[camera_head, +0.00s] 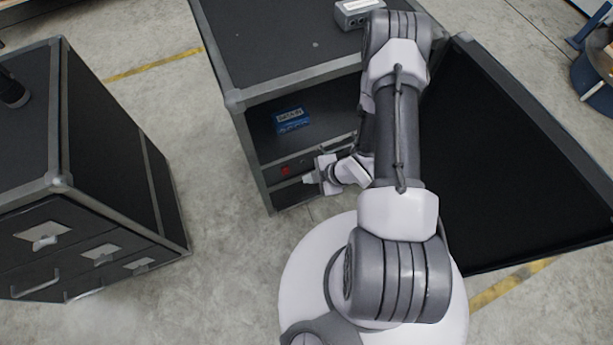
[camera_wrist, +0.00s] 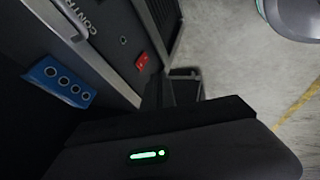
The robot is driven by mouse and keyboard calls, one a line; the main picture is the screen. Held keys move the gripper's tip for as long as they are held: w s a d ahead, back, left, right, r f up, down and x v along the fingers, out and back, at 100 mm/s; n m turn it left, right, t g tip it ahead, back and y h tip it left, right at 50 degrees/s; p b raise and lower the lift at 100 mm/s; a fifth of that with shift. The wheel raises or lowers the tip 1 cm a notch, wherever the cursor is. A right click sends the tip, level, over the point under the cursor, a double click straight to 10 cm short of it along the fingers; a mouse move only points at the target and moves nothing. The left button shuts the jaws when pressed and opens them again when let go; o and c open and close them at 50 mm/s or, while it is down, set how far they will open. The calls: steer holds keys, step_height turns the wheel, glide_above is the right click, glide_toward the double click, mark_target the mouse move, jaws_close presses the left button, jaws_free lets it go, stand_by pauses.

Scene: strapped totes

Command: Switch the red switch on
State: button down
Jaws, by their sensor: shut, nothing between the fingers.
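The red switch (camera_head: 285,170) is small and sits on the front panel below the open shelf of the dark cabinet (camera_head: 290,76). In the wrist view the red switch (camera_wrist: 141,61) is on a grey panel beside white lettering. Its on or off position cannot be told. My gripper (camera_head: 309,180) is just right of the switch in the head view, in front of the panel. In the wrist view my gripper (camera_wrist: 171,88) points toward the panel, its fingers shut and empty. A gap shows between the fingers and the switch.
A blue item (camera_head: 291,120) lies in the open shelf above the switch. A large dark panel (camera_head: 520,150), seemingly an open door, stands to the right. A grey device (camera_head: 357,13) sits on the cabinet top. Another drawer cabinet (camera_head: 100,170) stands left, with bare floor between.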

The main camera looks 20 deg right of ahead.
mark_target(285, 171)
steer(key=w+d+p+x, duration=0.1)
steer(key=w+p+x, duration=0.1)
steer(key=x, duration=1.1)
steer(key=shift+r, duration=0.4)
steer(key=shift+w, duration=0.1)
